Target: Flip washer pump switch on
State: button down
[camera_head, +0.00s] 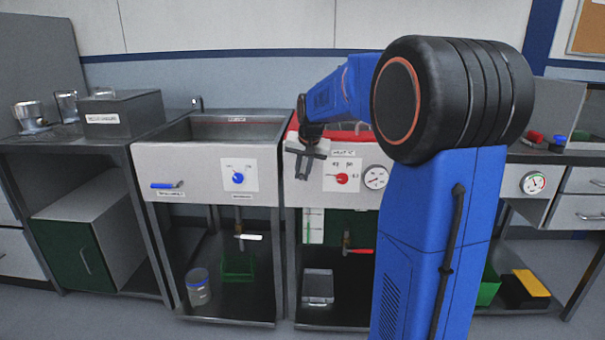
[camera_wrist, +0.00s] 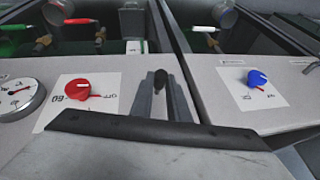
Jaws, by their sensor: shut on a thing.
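My gripper (camera_head: 302,172) is at the left end of the white front panel (camera_head: 325,187) of the red-topped station. In the wrist view my gripper (camera_wrist: 163,95) has its two grey fingers shut on a small black-tipped lever (camera_wrist: 160,79), which seems to be the washer pump switch. The fingers hide its lower part, so its on or off position cannot be told. In the head view the gripper hides the switch.
Beside the gripper are a red knob (camera_head: 342,179) and a round gauge (camera_head: 376,177). The neighbouring sink panel carries a blue knob (camera_head: 238,178) and a blue handle (camera_head: 166,185). Valves with white (camera_head: 248,237) and red handles (camera_head: 358,251) sit below.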

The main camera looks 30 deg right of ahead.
jog(key=shift+d, duration=0.1)
jog(key=shift+w+d+r+g+y, duration=0.2)
jog(key=shift+w+r+g+y, duration=0.1)
jog(key=shift+r+g+y, duration=0.3)
jog(key=shift+w+d+r+g+y, duration=0.15)
jog(key=shift+w+r+g+y, duration=0.2)
jog(key=shift+g, duration=0.45)
jog(key=shift+s, duration=0.1)
jog(key=c, duration=1.7)
grip_release()
jog(key=s+r, duration=0.1)
jog(key=r, duration=0.4)
jog(key=s+r, duration=0.1)
jog(key=r, duration=0.5)
jog(key=s+d+r, duration=0.1)
jog(key=r, duration=0.5)
